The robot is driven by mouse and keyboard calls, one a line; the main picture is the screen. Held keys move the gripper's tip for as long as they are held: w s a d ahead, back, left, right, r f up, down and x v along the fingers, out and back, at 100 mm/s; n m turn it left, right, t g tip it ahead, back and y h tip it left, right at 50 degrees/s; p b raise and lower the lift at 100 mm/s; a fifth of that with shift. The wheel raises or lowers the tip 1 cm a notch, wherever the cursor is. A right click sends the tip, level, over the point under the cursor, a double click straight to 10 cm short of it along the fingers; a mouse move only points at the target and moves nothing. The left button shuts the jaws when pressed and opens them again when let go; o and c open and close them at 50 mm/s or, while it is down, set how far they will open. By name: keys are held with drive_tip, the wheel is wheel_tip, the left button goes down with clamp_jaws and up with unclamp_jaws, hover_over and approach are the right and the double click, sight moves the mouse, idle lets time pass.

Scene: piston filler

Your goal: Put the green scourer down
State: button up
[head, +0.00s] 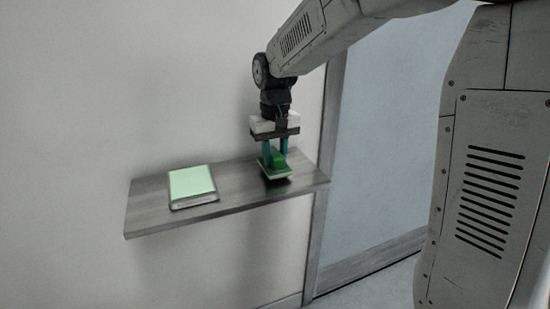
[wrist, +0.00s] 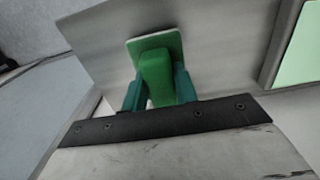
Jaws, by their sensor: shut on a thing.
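The green scourer (head: 277,163) has a darker green block on top and a thin pale green base. My gripper (head: 274,153) points down over the right part of the shelf, with its teal fingers shut on the scourer's upper block. In the wrist view the green scourer (wrist: 156,72) stands between the two teal fingers of my gripper (wrist: 160,88). The scourer is at or just above the shelf surface, with a dark shadow under it. I cannot tell whether its base touches the shelf.
The grey wall shelf (head: 143,208) is narrow, with a free front edge. A pale green book-like block (head: 192,184) lies on its left half; it also shows in the wrist view (wrist: 300,58). Bare shelf lies between it and the scourer. A blue-grey door panel (head: 375,140) stands to the right.

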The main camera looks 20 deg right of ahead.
drive_tip(key=shift+f, duration=0.5)
drive_tip(key=shift+f, duration=0.15)
drive_tip(key=o, duration=0.9)
